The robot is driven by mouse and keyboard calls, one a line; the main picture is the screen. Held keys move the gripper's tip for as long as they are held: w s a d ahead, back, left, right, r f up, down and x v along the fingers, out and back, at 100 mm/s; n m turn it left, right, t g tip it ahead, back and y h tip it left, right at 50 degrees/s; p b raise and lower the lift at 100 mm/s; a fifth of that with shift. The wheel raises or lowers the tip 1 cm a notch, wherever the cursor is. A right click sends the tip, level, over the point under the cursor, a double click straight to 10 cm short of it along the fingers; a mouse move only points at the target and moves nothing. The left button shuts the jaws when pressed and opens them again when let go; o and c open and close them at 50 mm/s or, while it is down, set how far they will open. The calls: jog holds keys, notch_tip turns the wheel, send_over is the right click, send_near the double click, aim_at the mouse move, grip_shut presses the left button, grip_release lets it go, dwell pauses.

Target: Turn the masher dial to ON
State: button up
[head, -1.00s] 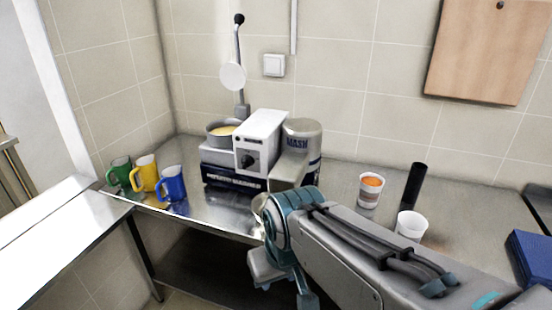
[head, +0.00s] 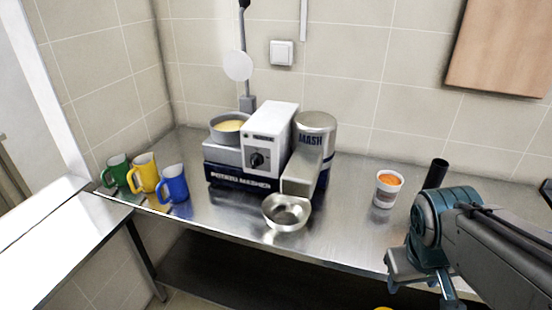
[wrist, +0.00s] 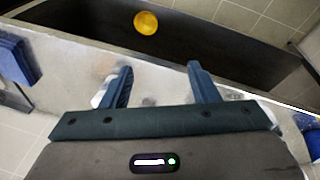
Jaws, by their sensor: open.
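The potato masher (head: 240,182) stands on the steel counter, left of centre in the head view. It has a white box with a black dial (head: 257,159) on its front. The dial's exact pointing direction is too small to tell. A metal cylinder marked MASH (head: 315,140) stands at its right, with a steel bowl (head: 287,212) in front. My gripper (wrist: 160,72) is open and empty in the wrist view, its two fingers wide apart. In the head view my arm is at the lower right, well away from the dial.
Green (head: 117,172), yellow (head: 143,172) and blue (head: 174,184) mugs stand left of the masher. A cup with orange content (head: 387,188) and a black cylinder (head: 436,172) stand to the right. A yellow round thing (wrist: 146,22) lies below the counter. Counter between bowl and cup is clear.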

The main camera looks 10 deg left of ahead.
jog(key=w+a+f+n+t+h+b, duration=0.1)
jog(key=w+a+n+h, duration=0.1)
jog(key=w+n, duration=0.35)
jog(key=w+a+f+n+h+b, duration=0.1)
jog(key=w+a+n+h, duration=0.25)
jog(key=w, duration=0.35)
jog(key=n+t+y+b, duration=0.1)
jog(key=n+t+y, duration=0.3)
jog(key=n+t, duration=1.3)
send_near(255, 162)
jog(key=w+r+n+g, duration=0.1)
jog(key=w+n+g, duration=0.1)
jog(key=w, duration=0.7)
jog(key=shift+d+r+n+g, duration=0.15)
jog(key=shift+d+n+g, duration=0.2)
jog(key=shift+n, duration=0.25)
jog(key=c, duration=1)
